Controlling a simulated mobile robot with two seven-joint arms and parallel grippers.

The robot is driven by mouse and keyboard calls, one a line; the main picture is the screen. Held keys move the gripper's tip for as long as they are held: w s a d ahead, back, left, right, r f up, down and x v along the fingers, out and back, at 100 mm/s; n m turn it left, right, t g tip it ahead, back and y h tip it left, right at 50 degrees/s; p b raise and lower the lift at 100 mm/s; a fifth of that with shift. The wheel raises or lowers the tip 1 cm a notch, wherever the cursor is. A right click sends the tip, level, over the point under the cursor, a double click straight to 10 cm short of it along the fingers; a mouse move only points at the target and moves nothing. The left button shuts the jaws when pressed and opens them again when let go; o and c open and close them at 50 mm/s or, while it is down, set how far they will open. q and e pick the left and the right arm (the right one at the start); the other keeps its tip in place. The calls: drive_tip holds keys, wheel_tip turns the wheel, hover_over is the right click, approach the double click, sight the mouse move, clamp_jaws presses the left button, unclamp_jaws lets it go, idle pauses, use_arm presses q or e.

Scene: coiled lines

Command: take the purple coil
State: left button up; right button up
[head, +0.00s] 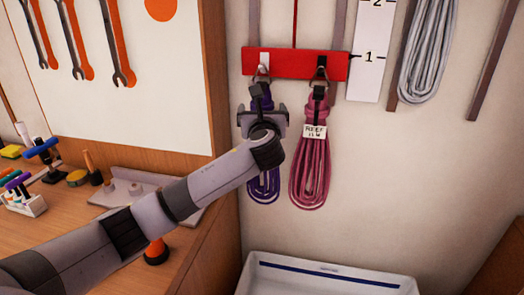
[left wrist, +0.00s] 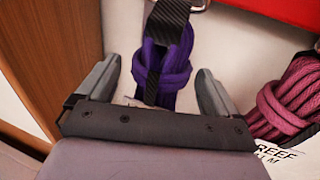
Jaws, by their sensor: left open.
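The purple coil (head: 264,187) hangs from the left hook of the red rail (head: 290,63) on the wall. My left arm hides its middle in the head view. In the left wrist view the purple coil (left wrist: 166,66) is gathered by a black strap, between the two fingers. My left gripper (head: 262,112) is open, with one finger on each side of the coil. Gaps show between the fingers and the coil in the left wrist view, where the gripper (left wrist: 160,88) also shows. My right gripper is in neither view.
A pink coil (head: 311,165) with a white "REEF" label hangs just right of the purple one. A grey coil (head: 428,50) hangs at the upper right. A white bin (head: 330,281) stands below. The wooden bench (head: 100,215) with tools is at the left.

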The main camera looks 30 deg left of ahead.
use_arm(q)
drive_tip(key=shift+w+a, duration=0.35)
drive_tip(key=shift+w, duration=0.2)
clamp_jaws()
drive_tip(key=shift+r, duration=0.1)
drive_tip(key=shift+r, duration=0.1)
